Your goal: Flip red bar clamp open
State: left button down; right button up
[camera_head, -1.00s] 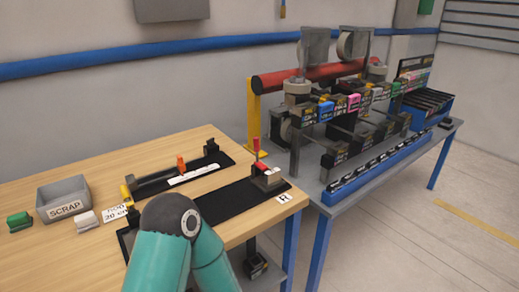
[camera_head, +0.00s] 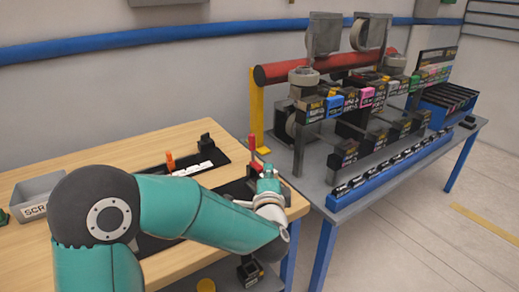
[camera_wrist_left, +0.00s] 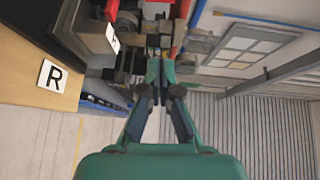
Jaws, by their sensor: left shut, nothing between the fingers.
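The red bar clamp (camera_head: 254,149) stands at the right end of the black fixture on the wooden table, its red handle pointing up. My left gripper (camera_head: 268,174) is shut and empty, just right of the clamp and in front of its base. It hides part of the clamp's lower body, and I cannot tell whether it touches. In the left wrist view my shut fingertips (camera_wrist_left: 160,68) point toward dark and red parts, but I cannot tell which red part is the clamp. My right gripper is not in view.
An orange-handled clamp (camera_head: 170,161) stands on the rear black fixture. A grey scrap bin (camera_head: 38,193) is at the left. The grey rack table (camera_head: 330,185) with a red roller (camera_head: 320,67) stands close behind and right. An R label (camera_wrist_left: 52,77) lies at the table edge.

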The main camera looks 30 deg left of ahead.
pick_arm(q)
jog(key=p, duration=0.1)
send_over(256, 168)
jog(key=s+d, duration=0.1)
jog(key=d, duration=0.3)
jog(key=shift+s+f, duration=0.1)
jog(key=shift+f, duration=0.15)
jog(key=shift+w+a+f+p, duration=0.1)
jog(key=shift+w+a+p, duration=0.15)
jog(key=shift+a, duration=0.75)
jog(key=shift+w+a+f+p, duration=0.1)
jog(key=shift+w+a, duration=0.25)
jog(key=shift+a, duration=0.6)
